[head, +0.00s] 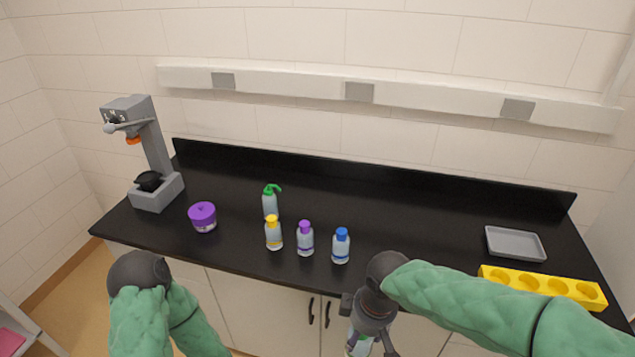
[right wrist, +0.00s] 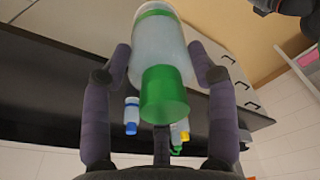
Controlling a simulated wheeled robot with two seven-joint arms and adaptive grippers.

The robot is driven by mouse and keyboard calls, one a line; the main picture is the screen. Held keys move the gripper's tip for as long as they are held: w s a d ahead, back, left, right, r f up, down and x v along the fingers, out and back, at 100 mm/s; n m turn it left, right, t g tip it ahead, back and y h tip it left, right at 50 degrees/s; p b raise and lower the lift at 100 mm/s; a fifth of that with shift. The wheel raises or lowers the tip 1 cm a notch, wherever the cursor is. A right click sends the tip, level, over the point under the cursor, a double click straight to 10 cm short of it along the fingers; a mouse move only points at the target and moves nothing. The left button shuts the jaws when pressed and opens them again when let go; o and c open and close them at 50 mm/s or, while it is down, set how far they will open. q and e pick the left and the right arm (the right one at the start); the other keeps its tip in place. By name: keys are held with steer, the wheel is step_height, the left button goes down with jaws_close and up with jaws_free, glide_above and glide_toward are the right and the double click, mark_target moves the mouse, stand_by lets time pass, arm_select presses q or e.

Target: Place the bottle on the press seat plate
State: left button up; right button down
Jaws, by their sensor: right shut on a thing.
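My right gripper (head: 364,336) is in front of the counter's front edge, low in the head view. It is shut on a clear bottle with a green cap (head: 358,345), which my gripper partly hides. In the right wrist view the bottle (right wrist: 158,50) sits between the two fingers, its green cap toward the camera. The grey press (head: 155,150) stands at the counter's far left end. Its base (head: 160,198) carries a black round part (head: 149,181), and an orange part hangs under its head. My left arm shows at lower left, but its gripper is out of sight.
Bottles with yellow (head: 274,234), purple (head: 305,240) and blue (head: 341,247) caps stand mid-counter, with a green pump bottle (head: 270,204) behind. A grey tray (head: 515,244) and yellow rack (head: 542,286) are at right.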

steer(key=w+d+f+m+h+b, duration=0.1)
steer(key=w+d+f+m+b, duration=0.65)
steer(key=w+f+m, duration=0.35)
arm_select(q)
step_height(320, 180, down, 7)
steer(key=shift+w+p, duration=0.35)
steer(key=shift+p, duration=0.05)
arm_select(e)
step_height(320, 180, down, 10)
steer(key=s+d+n, duration=0.1)
